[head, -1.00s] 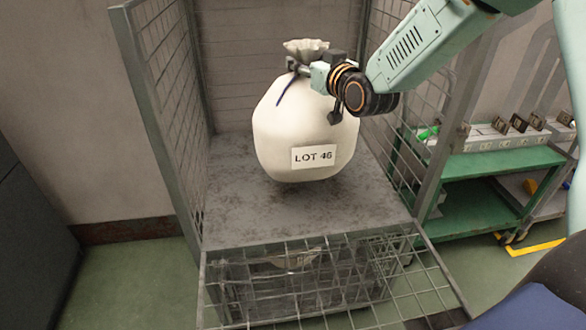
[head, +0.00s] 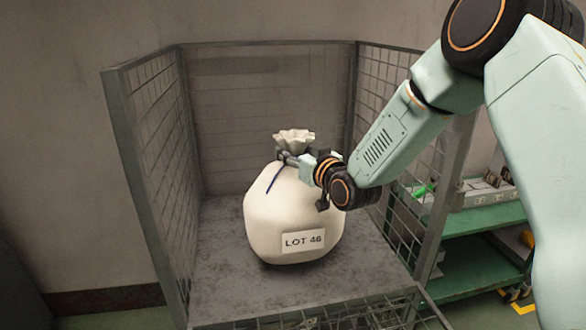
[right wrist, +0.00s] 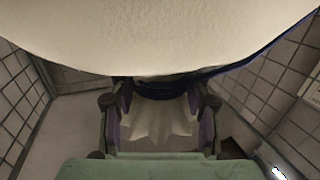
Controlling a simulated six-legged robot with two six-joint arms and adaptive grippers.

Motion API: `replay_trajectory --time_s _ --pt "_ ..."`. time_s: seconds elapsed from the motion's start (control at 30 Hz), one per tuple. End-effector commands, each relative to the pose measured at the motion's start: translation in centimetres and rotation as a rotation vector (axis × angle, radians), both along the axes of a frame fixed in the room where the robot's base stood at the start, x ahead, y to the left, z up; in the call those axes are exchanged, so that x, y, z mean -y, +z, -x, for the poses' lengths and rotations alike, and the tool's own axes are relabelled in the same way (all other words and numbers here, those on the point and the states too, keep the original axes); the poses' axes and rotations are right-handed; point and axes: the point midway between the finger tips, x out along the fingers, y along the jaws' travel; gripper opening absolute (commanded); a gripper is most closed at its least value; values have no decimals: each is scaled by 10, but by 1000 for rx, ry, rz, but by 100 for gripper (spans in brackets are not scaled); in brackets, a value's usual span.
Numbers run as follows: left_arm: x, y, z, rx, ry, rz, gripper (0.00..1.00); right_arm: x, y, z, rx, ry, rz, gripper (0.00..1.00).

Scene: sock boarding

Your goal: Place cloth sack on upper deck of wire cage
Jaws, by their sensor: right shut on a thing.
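The cloth sack (head: 285,222) is cream, with a gathered neck, a blue tie and a "LOT 46" label. It is upright inside the wire cage (head: 150,160), at or just above the grey upper deck (head: 222,285); I cannot tell for sure whether its base touches. My right gripper (head: 284,157) is shut on the sack's neck. In the right wrist view the sack's body (right wrist: 160,35) fills the top, and the gathered neck sits between the fingers (right wrist: 160,100). My left gripper is out of view.
Mesh walls stand left and right of the sack, with a back panel behind. A folded-down mesh front gate (head: 350,318) hangs at the deck's front edge. A green shelf cart (head: 480,225) with small items stands right of the cage. Bare deck shows around the sack.

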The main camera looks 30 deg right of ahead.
Motion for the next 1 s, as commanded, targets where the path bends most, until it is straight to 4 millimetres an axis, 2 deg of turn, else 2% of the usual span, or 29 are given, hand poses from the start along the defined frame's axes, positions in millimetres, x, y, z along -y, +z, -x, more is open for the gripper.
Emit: replay_trajectory --time_s 0.2,0.67,0.7,0.93,1.0 --pt "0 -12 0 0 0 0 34 -1 -28 -2 3 1 1 0" --pt "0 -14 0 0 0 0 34 0 -33 -3 4 1 1 0" --pt "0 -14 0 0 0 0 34 -1 -35 -2 -2 1 0 49" --pt "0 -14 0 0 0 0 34 -1 -34 -2 -2 1 0 69" --pt "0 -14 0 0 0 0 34 -1 -34 -2 -2 1 0 71"
